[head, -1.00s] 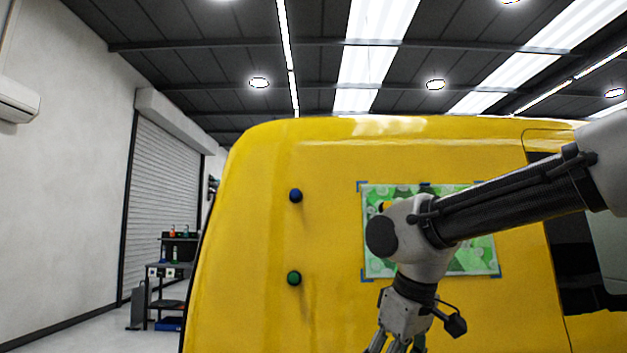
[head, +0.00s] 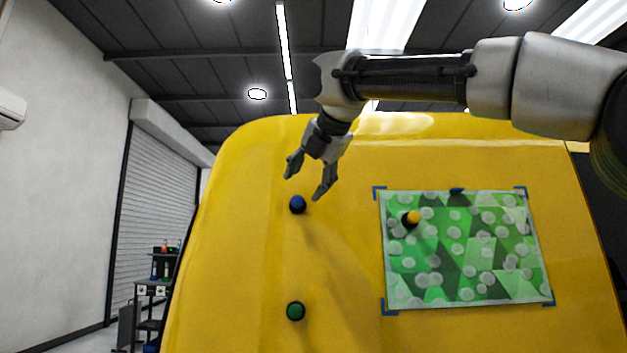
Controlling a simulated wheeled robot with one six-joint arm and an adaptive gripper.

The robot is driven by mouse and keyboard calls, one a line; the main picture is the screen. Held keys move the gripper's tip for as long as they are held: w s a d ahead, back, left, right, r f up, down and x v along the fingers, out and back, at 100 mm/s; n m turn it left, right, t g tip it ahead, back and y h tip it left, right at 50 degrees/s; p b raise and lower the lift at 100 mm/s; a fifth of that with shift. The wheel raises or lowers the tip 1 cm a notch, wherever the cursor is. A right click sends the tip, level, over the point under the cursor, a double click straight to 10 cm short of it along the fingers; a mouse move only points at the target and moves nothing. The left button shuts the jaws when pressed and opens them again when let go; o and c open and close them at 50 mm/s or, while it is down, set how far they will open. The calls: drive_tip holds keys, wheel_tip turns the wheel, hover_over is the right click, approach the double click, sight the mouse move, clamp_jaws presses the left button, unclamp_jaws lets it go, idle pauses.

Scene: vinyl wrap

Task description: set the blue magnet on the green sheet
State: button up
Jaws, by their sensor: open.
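The blue magnet (head: 297,204) is a round knob on the yellow van panel, left of the green sheet. The green sheet (head: 470,262) is a patterned rectangle on the panel, with blue tape at its corners. My gripper (head: 306,185) is open and empty, pointing down just above the blue magnet in the picture. Its two fingers are spread, and I cannot tell how far they are from the panel. No part of the magnet looks hidden.
A yellow magnet (head: 411,218) sits on the sheet's upper left. A green magnet (head: 296,311) is on the panel below the blue one. The yellow van (head: 340,270) fills the middle. A dark shelf cart (head: 150,300) stands behind at left.

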sight(298, 199)
drive_tip(key=x, duration=0.7)
drive_tip(key=shift+w+a+f, duration=0.1)
drive_tip(key=shift+w+f, duration=0.15)
drive_tip(key=shift+f, duration=0.05)
drive_tip(key=c, duration=1.2)
drive_tip(key=shift+o, duration=0.2)
drive_tip(key=shift+s+r, duration=0.15)
drive_tip(key=shift+s, duration=0.6)
drive_tip(key=s+r, duration=0.1)
drive_tip(key=s, duration=0.5)
drive_tip(key=shift+s+a, duration=0.15)
drive_tip(key=shift+s, duration=0.15)
drive_tip(key=shift+r, duration=0.15)
